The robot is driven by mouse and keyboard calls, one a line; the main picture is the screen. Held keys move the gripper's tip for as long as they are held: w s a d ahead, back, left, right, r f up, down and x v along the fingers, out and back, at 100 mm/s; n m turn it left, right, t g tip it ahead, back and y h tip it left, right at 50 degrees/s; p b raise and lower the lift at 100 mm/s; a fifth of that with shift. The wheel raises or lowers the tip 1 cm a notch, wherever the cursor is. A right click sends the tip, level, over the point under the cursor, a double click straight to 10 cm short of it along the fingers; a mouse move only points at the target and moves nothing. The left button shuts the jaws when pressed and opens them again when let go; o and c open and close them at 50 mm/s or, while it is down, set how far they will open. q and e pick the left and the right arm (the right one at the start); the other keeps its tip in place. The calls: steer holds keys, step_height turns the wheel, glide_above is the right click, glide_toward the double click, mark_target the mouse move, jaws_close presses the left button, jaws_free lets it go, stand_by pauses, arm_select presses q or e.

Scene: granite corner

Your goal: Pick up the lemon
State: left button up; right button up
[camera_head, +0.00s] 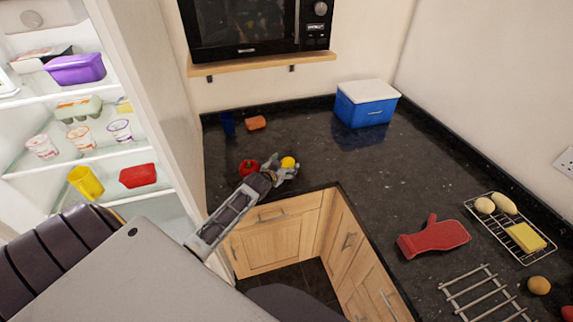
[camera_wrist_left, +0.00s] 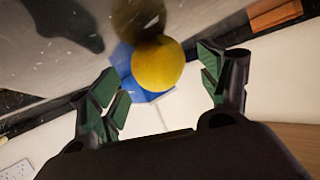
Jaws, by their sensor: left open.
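A yellow lemon (camera_head: 288,162) lies on the dark granite counter, near its front edge by the inner corner. My left gripper (camera_head: 285,172) is at the lemon, its arm coming in from the left. In the left wrist view the lemon (camera_wrist_left: 158,63) shows between and beyond the two open fingers (camera_wrist_left: 165,85). Gaps show on both sides of it, so the fingers are apart from it in that view. My right gripper is not in view.
A red tomato or pepper (camera_head: 249,168) sits just left of my left gripper. A blue cool box (camera_head: 366,104) with a white lid and an orange block (camera_head: 256,123) stand further back. A red oven mitt (camera_head: 433,237) and a wire rack (camera_head: 485,297) lie at right. The middle counter is clear.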

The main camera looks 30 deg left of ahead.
mark_target(286, 161)
arm_select(q)
steer(key=shift+x, duration=0.8)
steer(key=c, duration=1.1)
steer(key=shift+c, duration=0.2)
steer(key=shift+r+b, duration=0.6)
steer(key=shift+r, duration=4.4)
